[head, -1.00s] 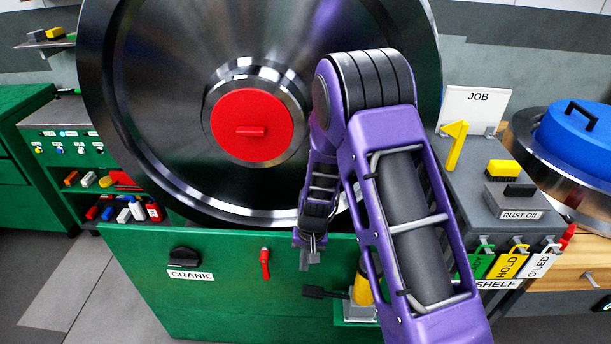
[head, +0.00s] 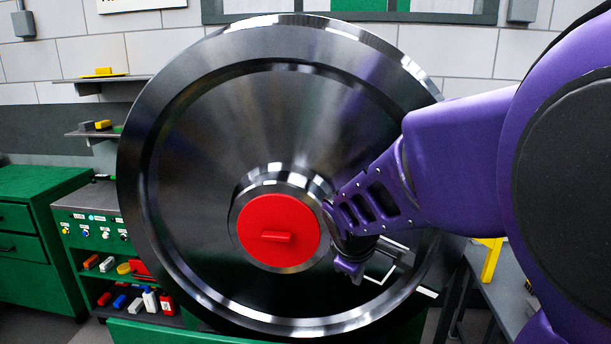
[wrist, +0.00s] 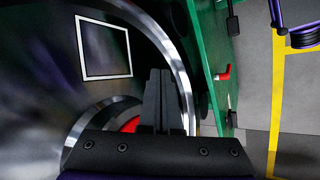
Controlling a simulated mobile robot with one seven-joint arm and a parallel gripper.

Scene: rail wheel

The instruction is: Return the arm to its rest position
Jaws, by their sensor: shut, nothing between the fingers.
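My purple arm (head: 460,140) reaches in from the right in the head view, folded, its far end in front of the large steel wheel's lower right face. My gripper (wrist: 160,75) shows in the wrist view as two dark fingers pressed together, empty. The fingers stand before the wheel's rim and red hub cap in that view; I cannot tell the exact gap to the wheel. The steel wheel (head: 215,130) stands upright with a red hub cap (head: 265,248). A white-outlined square on the wheel (wrist: 105,76) shows in the wrist view.
A green cabinet (wrist: 213,50) with a red lever (wrist: 223,73) lies beside the wheel. Shelves with small items (head: 130,298) stand at the left. A grey table (head: 503,292) with a yellow marker (head: 491,258) is at right, partly hidden by my arm.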

